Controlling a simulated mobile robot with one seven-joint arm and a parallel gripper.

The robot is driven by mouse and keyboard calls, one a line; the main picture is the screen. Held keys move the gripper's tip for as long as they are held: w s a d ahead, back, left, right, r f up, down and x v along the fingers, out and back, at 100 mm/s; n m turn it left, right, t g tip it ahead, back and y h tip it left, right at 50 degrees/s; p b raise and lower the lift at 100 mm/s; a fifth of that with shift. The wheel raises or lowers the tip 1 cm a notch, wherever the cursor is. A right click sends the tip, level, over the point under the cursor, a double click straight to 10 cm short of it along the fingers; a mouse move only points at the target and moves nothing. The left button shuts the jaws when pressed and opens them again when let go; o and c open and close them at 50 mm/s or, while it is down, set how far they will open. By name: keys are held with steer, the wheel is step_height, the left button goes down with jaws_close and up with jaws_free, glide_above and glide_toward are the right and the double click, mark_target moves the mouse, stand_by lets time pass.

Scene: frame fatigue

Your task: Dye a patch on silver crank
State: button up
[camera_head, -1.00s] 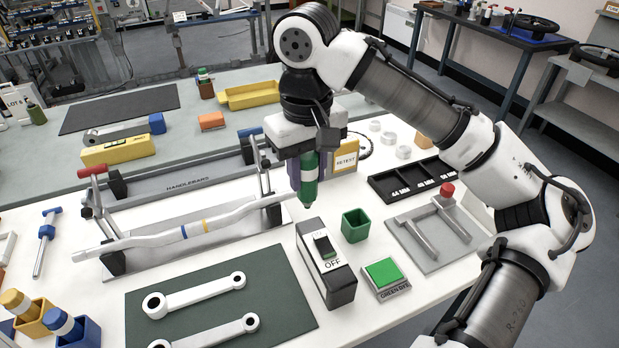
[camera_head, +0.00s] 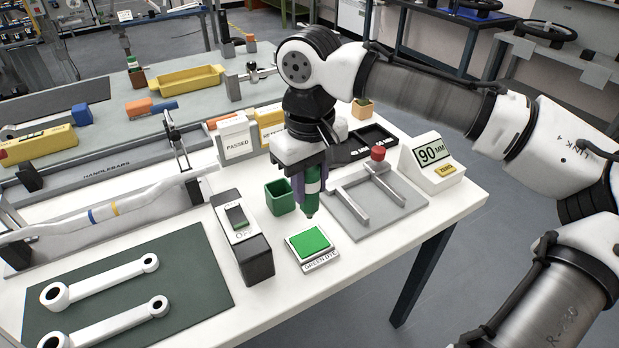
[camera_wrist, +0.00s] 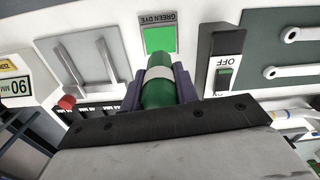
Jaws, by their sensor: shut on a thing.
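Two silver cranks lie on the dark green mat (camera_head: 195,262) at the lower left: an upper crank (camera_head: 100,282) and a lower crank (camera_head: 108,319). No coloured patch shows on either. My gripper (camera_head: 308,180) is shut on a green bottle (camera_head: 312,197) with a white band and dark tip, held upright with the tip down. The tip is above the far side of the green dye pad (camera_head: 308,242); I cannot tell whether they touch. In the wrist view the bottle (camera_wrist: 160,92) sits between the fingers, with the green pad (camera_wrist: 159,39) beyond it.
A black switch box (camera_head: 243,240) marked OFF stands left of the pad. An empty green cup (camera_head: 281,196) is just behind it. A grey plate with metal bars (camera_head: 372,205) and a 90 MM display (camera_head: 432,160) are to the right. Handlebars (camera_head: 100,212) lie on a stand at left.

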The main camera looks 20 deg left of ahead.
mark_target(309, 218)
steer(key=shift+f+b, duration=2.9)
steer(key=shift+f, duration=0.15)
steer(key=shift+f, duration=0.6)
stand_by(0.6)
step_height(309, 218, up, 7)
steer(key=p, duration=0.7)
steer(key=shift+r+p, duration=0.1)
steer(key=shift+p, duration=0.3)
stand_by(0.5)
